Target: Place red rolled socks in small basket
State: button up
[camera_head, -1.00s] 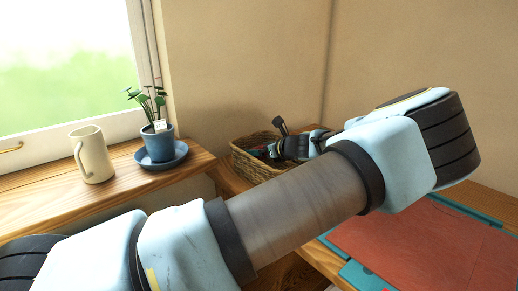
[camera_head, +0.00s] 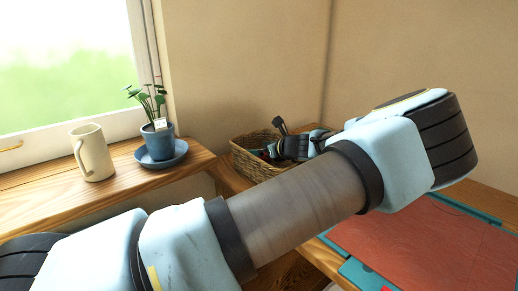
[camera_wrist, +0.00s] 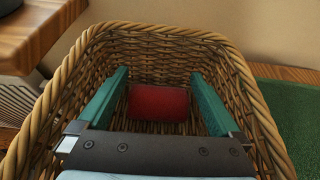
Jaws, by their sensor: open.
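The small wicker basket (camera_head: 243,157) stands in the corner, behind my arm in the head view. In the wrist view, its rim (camera_wrist: 72,62) surrounds my gripper. The red rolled socks (camera_wrist: 158,104) lie inside the basket, toward its far wall, between and just beyond my two fingers. My gripper (camera_wrist: 158,82) is open, with its teal fingers reaching down into the basket on either side of the socks. I see a gap between each finger and the socks. In the head view, my own wrist hides most of the basket's inside.
A cream mug (camera_head: 92,153) and a potted plant (camera_head: 159,143) on a blue saucer stand on the wooden sill at left. A red mat (camera_head: 430,245) with teal edges lies on the table at right. Walls rise close behind the basket.

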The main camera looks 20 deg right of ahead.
jog(key=shift+s+a, duration=0.1)
jog(key=shift+s, duration=0.15)
jog(key=b+v, duration=0.1)
jog(key=v, duration=1.1)
jog(key=shift+w+r, duration=0.2)
jog(key=shift+r, duration=0.05)
